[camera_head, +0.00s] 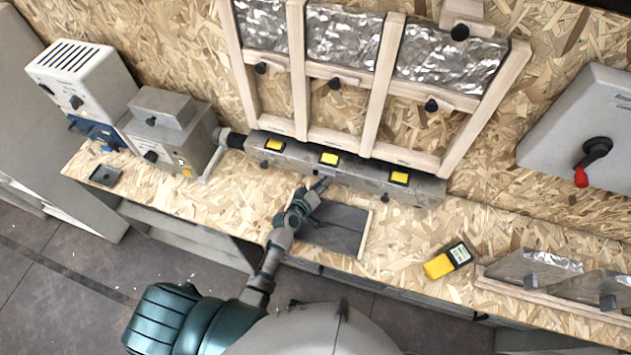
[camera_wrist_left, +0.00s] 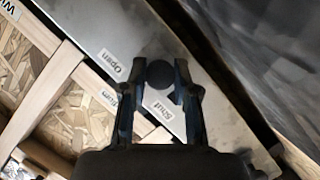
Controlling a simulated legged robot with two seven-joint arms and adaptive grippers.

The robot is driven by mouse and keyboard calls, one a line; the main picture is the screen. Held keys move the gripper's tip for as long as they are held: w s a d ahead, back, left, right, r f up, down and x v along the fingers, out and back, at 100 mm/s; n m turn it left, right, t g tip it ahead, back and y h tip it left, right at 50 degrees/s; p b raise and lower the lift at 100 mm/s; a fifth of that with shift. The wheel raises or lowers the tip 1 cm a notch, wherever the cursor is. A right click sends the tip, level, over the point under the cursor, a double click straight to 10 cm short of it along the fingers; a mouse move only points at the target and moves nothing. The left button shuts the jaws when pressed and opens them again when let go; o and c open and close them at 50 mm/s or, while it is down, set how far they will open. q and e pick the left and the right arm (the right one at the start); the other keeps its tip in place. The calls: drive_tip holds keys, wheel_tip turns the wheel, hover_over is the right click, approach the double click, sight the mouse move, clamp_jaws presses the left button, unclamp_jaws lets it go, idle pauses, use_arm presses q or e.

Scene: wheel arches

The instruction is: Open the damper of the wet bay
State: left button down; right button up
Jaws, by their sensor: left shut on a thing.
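The long grey metal duct (camera_head: 290,150) lies along the foot of the wooden frame and has several dark knobs on its front. My left gripper (camera_head: 322,184) reaches its front near the middle. In the left wrist view, the fingers of my left gripper (camera_wrist_left: 160,82) are closed on both sides of a round dark damper knob (camera_wrist_left: 160,73). An "Open" label (camera_wrist_left: 112,66) and a "Shut" label (camera_wrist_left: 158,107) lie on the duct beside the knob. Bay name labels on the wood are partly cut off or hidden. My right gripper is not in view.
The wooden frame (camera_head: 300,75) holds foil-faced panels (camera_head: 345,38). Yellow tags (camera_head: 328,159) sit on the duct. A dark plate (camera_head: 335,228) lies on the bench below it. A yellow meter (camera_head: 447,261) lies to the right. Grey boxes (camera_head: 165,130) stand left.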

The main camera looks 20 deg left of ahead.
use_arm(q)
drive_tip(key=d, duration=0.2)
drive_tip(key=shift+s+d, duration=0.1)
drive_tip(key=shift+d, duration=0.3)
drive_tip(key=c, duration=0.8)
unclamp_jaws()
drive_tip(key=shift+f, duration=0.1)
drive_tip(key=shift+c, duration=0.2)
drive_tip(key=v, duration=1.1)
drive_tip(key=shift+s+a, duration=0.1)
drive_tip(key=shift+s, duration=0.35)
